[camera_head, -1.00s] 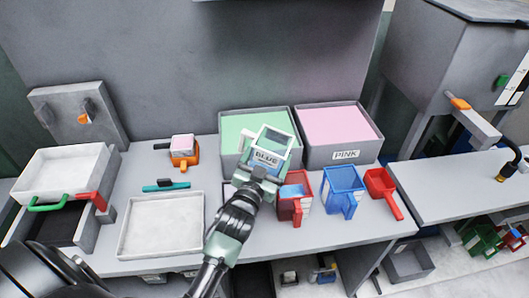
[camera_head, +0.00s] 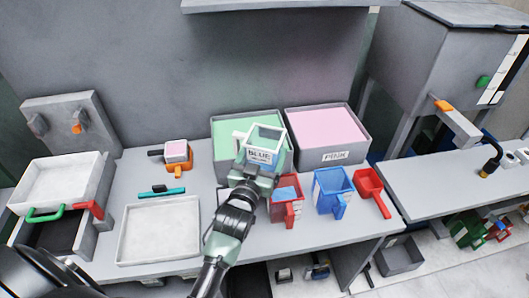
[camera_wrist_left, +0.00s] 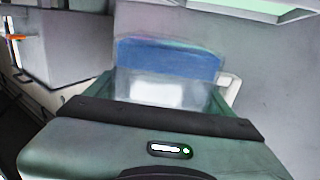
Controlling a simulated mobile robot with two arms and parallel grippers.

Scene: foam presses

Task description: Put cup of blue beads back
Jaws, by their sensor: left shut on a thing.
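A white-rimmed, see-through cup with a BLUE label (camera_head: 261,156) is held up in front of the green bin (camera_head: 224,160). My left gripper (camera_head: 252,176) is shut on it from the near side. In the left wrist view the cup (camera_wrist_left: 165,62) stands just beyond the gripper, with a blue band above a pale label. I cannot make out single beads. The cup and gripper hide part of the green bin and the counter behind. My right gripper is not in view.
Right of the gripper stand a red cup with blue contents (camera_head: 287,211), a blue cup (camera_head: 332,190) and a red scoop (camera_head: 369,184). Behind them is the PINK bin (camera_head: 339,157). A white tray (camera_head: 158,230) and an orange-based cup (camera_head: 178,165) are left. A shelf edge (camera_head: 285,5) hangs above.

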